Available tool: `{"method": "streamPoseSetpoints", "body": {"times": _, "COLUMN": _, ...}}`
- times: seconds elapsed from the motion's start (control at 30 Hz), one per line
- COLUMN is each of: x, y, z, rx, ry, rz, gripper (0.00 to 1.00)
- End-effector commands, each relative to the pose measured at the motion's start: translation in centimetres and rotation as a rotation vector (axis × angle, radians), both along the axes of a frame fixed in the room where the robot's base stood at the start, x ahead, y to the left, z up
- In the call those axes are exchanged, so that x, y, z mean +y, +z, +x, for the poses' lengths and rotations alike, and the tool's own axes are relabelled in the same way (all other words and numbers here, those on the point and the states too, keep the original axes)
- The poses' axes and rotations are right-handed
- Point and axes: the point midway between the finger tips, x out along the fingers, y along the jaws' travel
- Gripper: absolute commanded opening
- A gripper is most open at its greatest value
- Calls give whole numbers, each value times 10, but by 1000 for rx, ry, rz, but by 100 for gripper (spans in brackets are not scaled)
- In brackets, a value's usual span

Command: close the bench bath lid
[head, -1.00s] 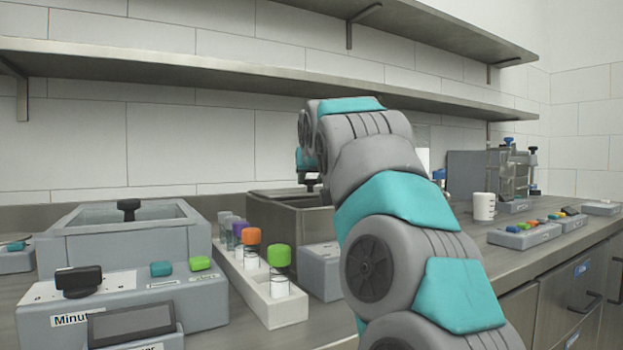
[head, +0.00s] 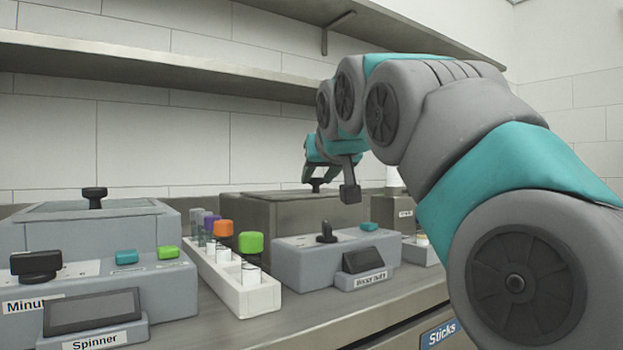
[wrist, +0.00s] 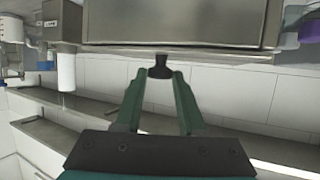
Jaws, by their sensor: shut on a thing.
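The bench bath (head: 285,232) is a brushed-steel box behind a grey control unit in the head view. Its lid (head: 262,193) appears as a flat, thin panel on top, with a black knob (head: 316,185) near the right end. My gripper (head: 318,176) reaches down to the knob from above. In the wrist view my gripper (wrist: 160,78) has its two teal fingers closed on the knob (wrist: 159,68), with the steel bath body or lid (wrist: 180,28) just beyond. I cannot tell whether the lid sits fully on the rim.
A control unit (head: 330,255) with a dark dial stands in front of the bath. A white tube rack (head: 240,285) with coloured caps is to its left, beside the spinner (head: 100,235). A steel shelf (head: 180,70) runs above along the wall.

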Motion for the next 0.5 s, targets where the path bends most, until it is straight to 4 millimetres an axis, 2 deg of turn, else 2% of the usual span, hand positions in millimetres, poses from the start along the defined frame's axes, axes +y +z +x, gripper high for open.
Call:
{"method": "streamPoseSetpoints", "body": {"times": 0.27, "x": -2, "y": -1, "z": -2, "rx": 6, "ry": -2, "rz": -1, "gripper": 0}}
{"method": "streamPoseSetpoints", "body": {"times": 0.3, "x": -2, "y": -1, "z": -2, "rx": 6, "ry": -2, "rz": -1, "gripper": 43}}
{"method": "streamPoseSetpoints", "body": {"times": 0.5, "x": -2, "y": -1, "z": -1, "rx": 5, "ry": -2, "rz": -2, "gripper": 65}}
